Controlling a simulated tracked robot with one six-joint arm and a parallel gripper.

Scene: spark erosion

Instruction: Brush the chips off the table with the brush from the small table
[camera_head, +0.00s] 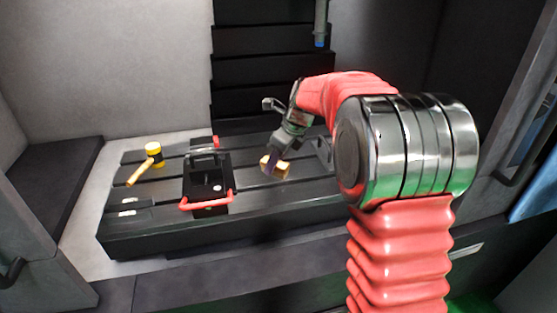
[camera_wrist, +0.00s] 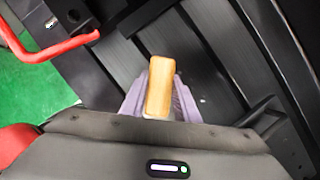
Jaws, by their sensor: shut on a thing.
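My gripper (camera_head: 271,162) is shut on the wooden body of the brush (camera_head: 281,170), low over the dark slotted table (camera_head: 290,212). In the wrist view the brush (camera_wrist: 160,75) is a tan block between two purple fingers (camera_wrist: 159,98). Its bristles are hidden, and I cannot tell whether it touches the table. I cannot make out any chips clearly. Small pale marks lie near the table's left front corner, too small to identify.
A black fixture with red handles (camera_head: 207,178) stands on the table left of my gripper; one red handle (camera_wrist: 62,47) shows in the wrist view. A mallet with a yellow-and-black head (camera_head: 153,152) lies farther left. A grey bracket (camera_head: 323,152) is to the right.

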